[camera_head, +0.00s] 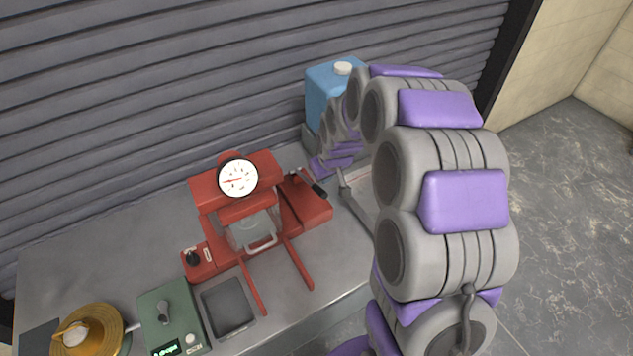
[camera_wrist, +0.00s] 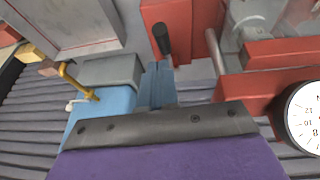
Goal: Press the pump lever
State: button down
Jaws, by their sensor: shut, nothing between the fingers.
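The red press (camera_head: 238,205) stands on the grey bench in the head view, with a round white gauge (camera_head: 238,177) on top. Its pump lever (camera_head: 318,188) has a black grip and juts out from the red block at the press's right side. In the wrist view the black lever grip (camera_wrist: 162,39) is upright in the picture, just beyond my fingertips. My gripper (camera_wrist: 157,70) is shut and empty, its blue fingers pointing toward the lever. A gap between fingers and grip cannot be judged surely. In the head view my arm hides most of the gripper.
A blue canister (camera_head: 325,85) stands behind my arm near the shutter. A green box (camera_head: 172,320) with a knob and display, a dark square tray (camera_head: 229,307) and a gold round dish (camera_head: 95,325) are at front left. The bench between press and shutter is clear.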

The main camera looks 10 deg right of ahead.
jog(key=w+a+r+g, duration=0.2)
jog(key=w+r, duration=0.1)
jog(key=r, duration=0.4)
jog(key=shift+w+a+h, duration=0.2)
jog(key=shift+a+h, duration=0.1)
jog(key=shift+a, duration=0.1)
jog(key=shift+r, duration=0.1)
send_over(318, 188)
jog(key=f, duration=1.2)
jog(key=shift+a+f+b, duration=0.1)
jog(key=shift+a+b, duration=0.25)
jog(key=shift+s+d+f, duration=0.15)
jog(key=shift+f, duration=0.2)
jog(key=shift+s+d+f, duration=0.1)
jog(key=shift+f, duration=0.25)
